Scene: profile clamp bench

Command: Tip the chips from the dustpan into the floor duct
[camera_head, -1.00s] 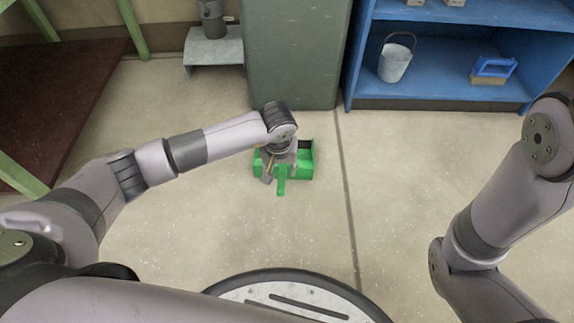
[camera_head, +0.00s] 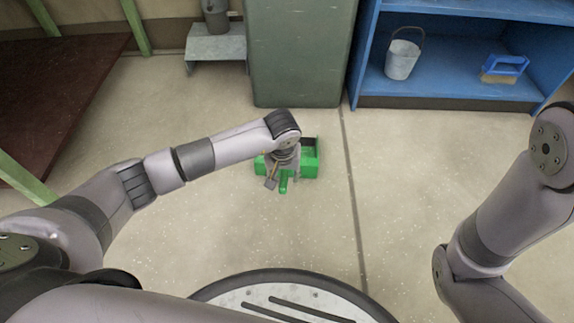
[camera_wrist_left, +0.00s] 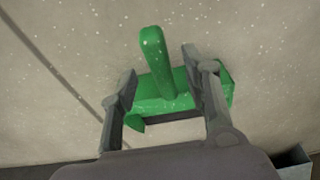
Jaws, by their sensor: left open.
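The green dustpan (camera_head: 309,165) lies on the floor in front of the tall grey-green cabinet, its handle towards me. My left gripper (camera_head: 283,180) is open above it and partly hides it. In the left wrist view, the dustpan (camera_wrist_left: 150,102) shows between the spread fingers of my left gripper (camera_wrist_left: 158,65), with the handle (camera_wrist_left: 154,60) between them and no clear grip. I cannot make out chips inside the pan. My right gripper is out of view.
The cabinet (camera_head: 300,55) stands behind the dustpan. A blue shelf (camera_head: 440,88) at the right holds a metal bucket (camera_head: 401,60) and a blue-handled brush (camera_head: 502,70). A green-framed brown table (camera_head: 60,90) is at the left. Pale specks dot the open floor.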

